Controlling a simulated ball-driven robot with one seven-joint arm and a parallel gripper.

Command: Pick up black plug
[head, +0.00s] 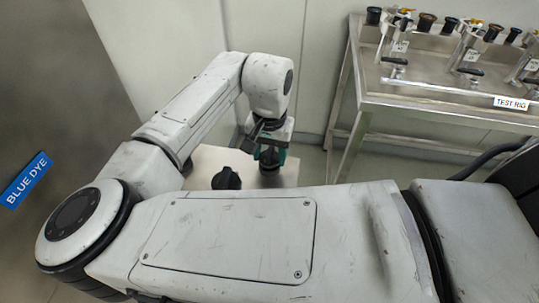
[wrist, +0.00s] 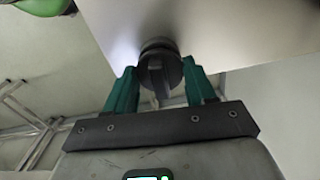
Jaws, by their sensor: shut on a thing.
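My gripper (head: 270,157) has teal fingers and is down at the metal surface (head: 205,160) in the middle of the head view. In the wrist view my gripper (wrist: 161,82) is shut on a black plug (wrist: 160,68), a round dark body with a raised grip bar, with one finger on each side. The plug's far end is against or very near the metal surface; I cannot tell whether they touch. In the head view the fingers and wrist mostly hide the held plug.
A black knob-like piece (head: 227,179) stands on the metal surface left of my gripper. A steel table (head: 440,98) labelled TEST RIG, at the right, bears several clamps and dark-topped fittings. A BLUE DYE sign (head: 25,181) is at the left. A green rounded thing (wrist: 42,6) shows in the wrist view.

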